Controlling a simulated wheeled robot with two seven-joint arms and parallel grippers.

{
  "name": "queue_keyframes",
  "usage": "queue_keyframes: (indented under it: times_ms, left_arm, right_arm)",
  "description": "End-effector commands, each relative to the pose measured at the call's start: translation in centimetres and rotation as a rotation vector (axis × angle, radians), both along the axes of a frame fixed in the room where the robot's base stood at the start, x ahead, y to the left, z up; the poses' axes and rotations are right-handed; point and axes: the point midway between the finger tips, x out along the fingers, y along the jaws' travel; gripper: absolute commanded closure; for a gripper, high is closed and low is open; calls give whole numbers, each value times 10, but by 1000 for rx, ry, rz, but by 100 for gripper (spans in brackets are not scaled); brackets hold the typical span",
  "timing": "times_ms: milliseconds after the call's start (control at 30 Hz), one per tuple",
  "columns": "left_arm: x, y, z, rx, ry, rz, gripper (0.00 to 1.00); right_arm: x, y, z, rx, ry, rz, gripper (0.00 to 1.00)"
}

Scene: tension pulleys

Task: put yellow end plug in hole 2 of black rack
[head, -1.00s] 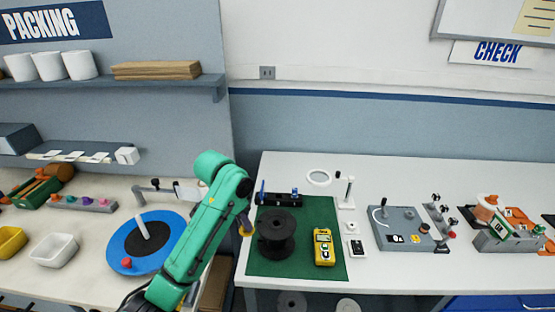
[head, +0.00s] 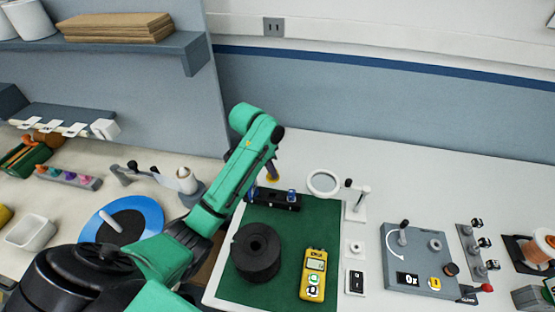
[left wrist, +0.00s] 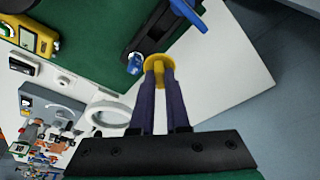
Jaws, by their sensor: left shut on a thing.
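My left gripper (left wrist: 159,75) is shut on the yellow end plug (left wrist: 157,62), whose round yellow flange shows just beyond the fingertips. In the head view the left gripper (head: 272,168) is over the black rack (head: 270,205), with the yellow end plug (head: 272,179) at its tips, above the rack. The black rack (left wrist: 150,28) also shows in the left wrist view, with a blue piece at each end. My right gripper is not in view.
The rack stands at the back of a green mat (head: 285,235). A black spool (head: 256,262) and a yellow meter (head: 314,275) are in front of it. A ring magnifier (head: 323,183) on a stand is to its right. A grey control box (head: 420,262) stands farther right.

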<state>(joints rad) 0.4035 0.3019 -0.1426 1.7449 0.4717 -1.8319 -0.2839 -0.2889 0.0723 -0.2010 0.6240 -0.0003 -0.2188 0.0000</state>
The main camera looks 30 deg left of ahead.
Motion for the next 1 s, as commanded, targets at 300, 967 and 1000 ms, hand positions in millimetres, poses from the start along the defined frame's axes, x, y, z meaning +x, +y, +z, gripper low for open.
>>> queue_keyframes:
  times_ms: [300, 967, 1000]
  left_arm:
    - [-1, 0, -34, 0, 2, 2, 100]
    - [-1, 0, -67, -1, 1, 1, 100]
    - [-1, 0, -67, -1, 1, 1, 100]
  right_arm:
    - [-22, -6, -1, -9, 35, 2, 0]
    - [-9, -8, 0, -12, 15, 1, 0]
    - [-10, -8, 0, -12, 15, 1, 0]
